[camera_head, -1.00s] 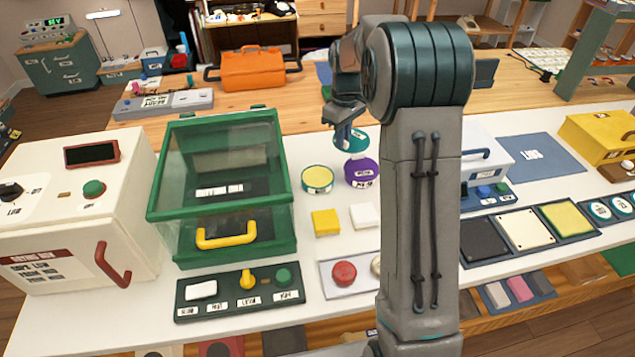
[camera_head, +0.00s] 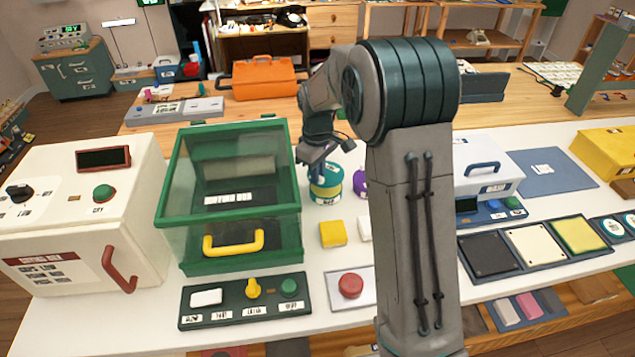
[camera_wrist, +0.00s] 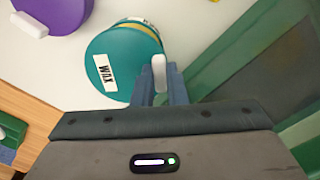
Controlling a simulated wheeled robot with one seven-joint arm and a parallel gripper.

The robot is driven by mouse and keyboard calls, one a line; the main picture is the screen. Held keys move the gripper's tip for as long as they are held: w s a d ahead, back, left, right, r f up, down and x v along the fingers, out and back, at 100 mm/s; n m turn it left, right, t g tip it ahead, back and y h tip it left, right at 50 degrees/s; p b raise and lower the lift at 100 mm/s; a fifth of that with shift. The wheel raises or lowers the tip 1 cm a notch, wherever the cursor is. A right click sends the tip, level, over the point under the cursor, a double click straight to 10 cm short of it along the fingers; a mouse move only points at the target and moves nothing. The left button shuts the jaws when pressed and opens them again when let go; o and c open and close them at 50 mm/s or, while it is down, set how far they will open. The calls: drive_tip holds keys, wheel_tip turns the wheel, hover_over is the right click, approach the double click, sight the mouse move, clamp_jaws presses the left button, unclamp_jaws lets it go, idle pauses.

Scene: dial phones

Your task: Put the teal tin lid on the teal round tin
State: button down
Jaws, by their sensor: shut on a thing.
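The teal lid (camera_head: 327,172) is at my gripper (camera_head: 316,163), right over the teal round tin (camera_head: 325,197) in the head view. A yellow band shows between the lid and the tin's teal lower part. In the wrist view the teal lid (camera_wrist: 120,62), with a white label, covers most of the tin, whose yellow edge (camera_wrist: 148,30) shows past the lid's far side. My gripper (camera_wrist: 160,85) is shut on the lid's white handle (camera_wrist: 159,70). I cannot tell whether the lid is fully seated.
A purple round container (camera_head: 360,181) stands just right of the tin. A green clear-walled box (camera_head: 176,190) stands close on the left. A yellow block (camera_head: 332,233) and a red button (camera_head: 351,285) are in front. An orange toolbox (camera_head: 262,80) is behind.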

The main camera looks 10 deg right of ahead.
drive_tip(key=shift+f, duration=1.95)
drive_tip(key=shift+f, duration=0.2)
drive_tip(key=c, duration=1.5)
unclamp_jaws()
drive_tip(key=shift+o, duration=0.2)
drive_tip(key=shift+r, duration=0.15)
